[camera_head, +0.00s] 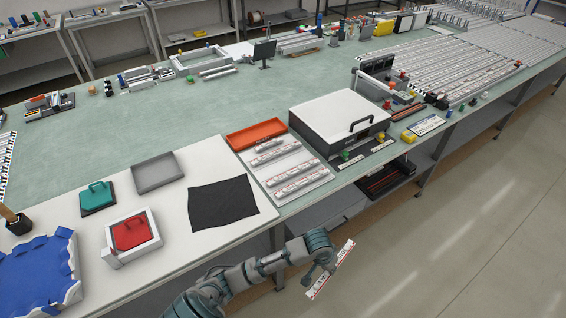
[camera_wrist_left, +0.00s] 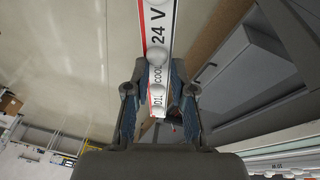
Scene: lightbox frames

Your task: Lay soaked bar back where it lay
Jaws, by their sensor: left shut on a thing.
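My left gripper (camera_head: 318,276) is shut on a white light bar (camera_head: 334,267) with red markings. It holds the bar tilted in the air, off the front edge of the table. In the left wrist view the bar (camera_wrist_left: 157,40) runs up from between the two fingers (camera_wrist_left: 158,105), with "24 V" printing and clear domes on it. A pale tray (camera_head: 313,187) on the table holds several similar bars lying in parallel rows. A white-topped dark box (camera_head: 337,113) with a black handle stands beyond the tray. Its lid looks shut. My right gripper is out of view.
An orange tray (camera_head: 256,135) sits behind the pale tray. A black cloth (camera_head: 221,201), a grey tray (camera_head: 157,172), a red-lidded box (camera_head: 131,233) and a blue-lined bin (camera_head: 38,276) lie to the left. Green and yellow buttons stand before the dark box. Open floor lies right.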

